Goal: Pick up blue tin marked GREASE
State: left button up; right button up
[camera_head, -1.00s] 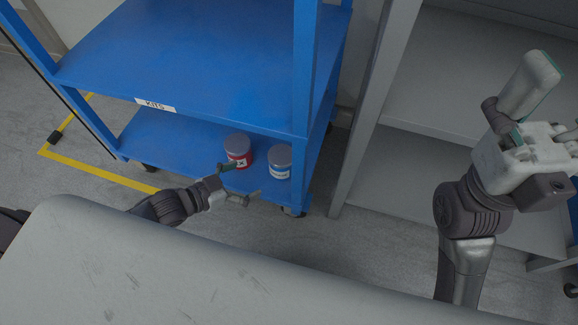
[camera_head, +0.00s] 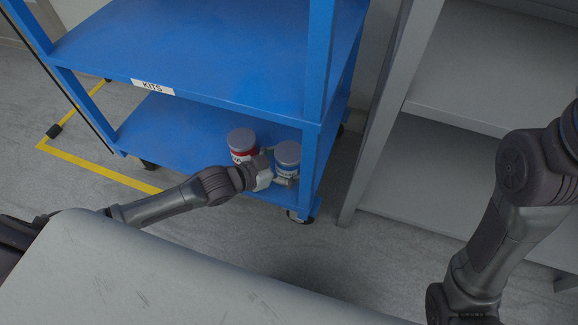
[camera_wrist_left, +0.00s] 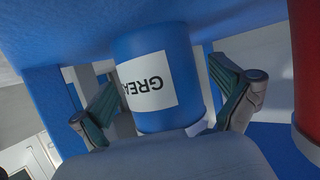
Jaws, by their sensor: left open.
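The blue tin (camera_head: 287,154) with a grey lid stands on the lower shelf of the blue cart, near its right front post. In the left wrist view the tin (camera_wrist_left: 178,62) shows a white label reading "GREA", upside down, with the rest out of sight. My left gripper (camera_head: 276,174) reaches in from the front, at the tin. In the left wrist view its open fingers (camera_wrist_left: 168,98) stand on either side of the tin, with a visible gap on the right. Contact on the left is unclear. My right gripper is out of the picture.
A red tin (camera_head: 241,143) with a grey lid stands just left of the blue one, partly behind my left gripper; it also shows at the right in the wrist view (camera_wrist_left: 307,75). The cart's upper shelf (camera_head: 210,50) overhangs. A grey shelf unit (camera_head: 440,170) stands right.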

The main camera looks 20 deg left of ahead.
pick_arm(q)
jog(key=shift+w+d+f, duration=0.2)
jog(key=shift+w+d, duration=0.05)
jog(key=shift+w, duration=0.1)
jog(key=c, duration=1.3)
jog(key=shift+r, duration=0.15)
jog(key=shift+c, duration=1.1)
